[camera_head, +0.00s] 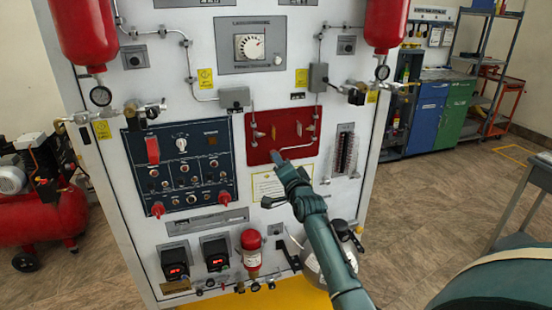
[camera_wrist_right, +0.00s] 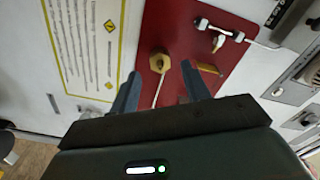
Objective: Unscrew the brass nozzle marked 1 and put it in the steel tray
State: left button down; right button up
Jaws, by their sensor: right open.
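The brass nozzle (camera_wrist_right: 158,62) is a hex fitting on the red plate (camera_wrist_right: 180,30). A thin pale rod or line runs from it toward my gripper. My right gripper (camera_wrist_right: 160,75) is open, with one finger on each side of the nozzle's line; whether the fingers touch it cannot be told. In the head view, my right gripper (camera_head: 279,158) is at the lower edge of the red plate (camera_head: 285,120), and it hides the nozzle there. No number mark is readable. I cannot make out the steel tray. My left gripper is not in view.
White fittings (camera_wrist_right: 220,32) and a small yellow piece (camera_wrist_right: 208,68) sit on the plate close to the nozzle. A yellow-bordered notice (camera_head: 266,186) is beside it. A blue switch panel (camera_head: 180,165) is to the left. A grey table edge (camera_head: 522,195) shows at right.

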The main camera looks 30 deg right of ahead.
jog(key=m, duration=0.3)
jog(key=shift+m, duration=0.3)
jog(key=shift+m, duration=3.3)
jog(key=shift+m, duration=0.5)
